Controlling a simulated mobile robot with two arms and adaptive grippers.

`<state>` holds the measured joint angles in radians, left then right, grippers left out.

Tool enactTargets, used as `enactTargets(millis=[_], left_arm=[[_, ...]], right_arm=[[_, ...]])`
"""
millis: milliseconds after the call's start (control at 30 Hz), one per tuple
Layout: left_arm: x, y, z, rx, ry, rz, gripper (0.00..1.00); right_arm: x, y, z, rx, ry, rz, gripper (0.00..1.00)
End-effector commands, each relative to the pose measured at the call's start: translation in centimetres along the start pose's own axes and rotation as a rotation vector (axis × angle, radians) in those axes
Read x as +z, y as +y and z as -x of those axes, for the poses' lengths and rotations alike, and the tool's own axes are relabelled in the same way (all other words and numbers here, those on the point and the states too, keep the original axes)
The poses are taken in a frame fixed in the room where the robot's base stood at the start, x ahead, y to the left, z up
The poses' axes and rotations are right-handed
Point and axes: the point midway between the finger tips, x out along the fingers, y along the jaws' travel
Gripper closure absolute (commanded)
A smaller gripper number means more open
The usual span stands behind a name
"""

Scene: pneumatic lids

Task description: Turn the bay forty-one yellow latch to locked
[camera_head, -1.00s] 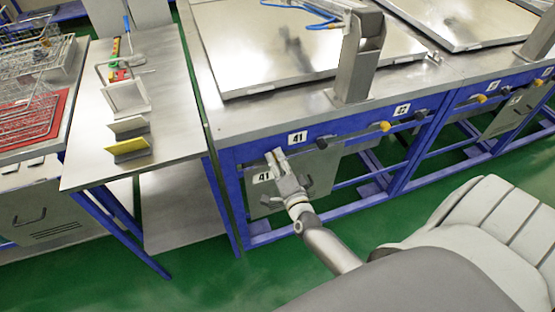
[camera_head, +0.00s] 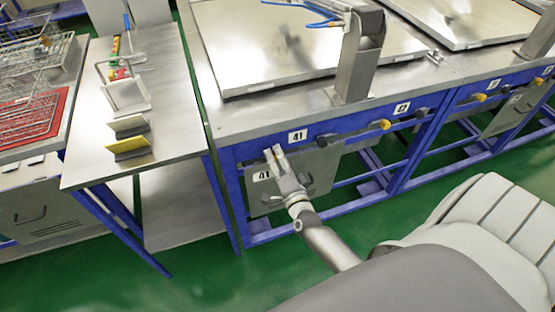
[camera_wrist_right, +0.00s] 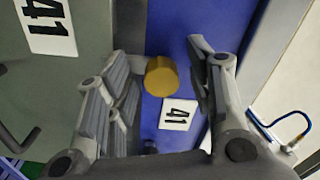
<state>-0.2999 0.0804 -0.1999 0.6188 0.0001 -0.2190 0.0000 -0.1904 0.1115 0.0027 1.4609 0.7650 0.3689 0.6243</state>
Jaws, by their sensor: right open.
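The bay forty-one yellow latch shows in the right wrist view as a round yellow end (camera_wrist_right: 160,77) on the blue frame, beside a white 41 label (camera_wrist_right: 178,114). In the head view my right gripper (camera_head: 273,154) is in front of the blue rail, left of the 41 label (camera_head: 297,136), and hides this latch. The gripper is open. In the wrist view its fingers stand on either side of the yellow end, with visible gaps; whether the end lies fully between them in depth I cannot tell. My left gripper is not in view.
A black knob (camera_head: 321,142) sits right of the 41 label. Bay 42's yellow handle (camera_head: 384,125) is further right. A grey panel (camera_wrist_right: 50,75) marked 41 hangs below the rail. A steel side table (camera_head: 175,95) stands to the left.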

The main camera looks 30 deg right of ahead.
Motion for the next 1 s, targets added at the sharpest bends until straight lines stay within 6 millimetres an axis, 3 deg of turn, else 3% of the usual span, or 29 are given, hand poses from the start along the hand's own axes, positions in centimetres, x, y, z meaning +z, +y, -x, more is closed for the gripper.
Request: enactTargets(millis=[167, 500, 700, 1000], left_arm=[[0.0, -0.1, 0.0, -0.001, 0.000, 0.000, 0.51], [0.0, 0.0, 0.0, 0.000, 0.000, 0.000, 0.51], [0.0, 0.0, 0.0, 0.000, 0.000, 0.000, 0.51], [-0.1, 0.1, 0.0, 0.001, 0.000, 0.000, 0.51]], right_arm=[[0.0, 0.1, 1.3, 0.002, -0.001, 0.000, 0.51], [0.0, 0.1, 8.0, 0.004, -0.002, 0.000, 0.51], [0.0, 0.1, 10.9, 0.003, -0.002, 0.002, 0.51], [0.0, 0.0, 12.0, 0.000, 0.000, 0.000, 0.51]])
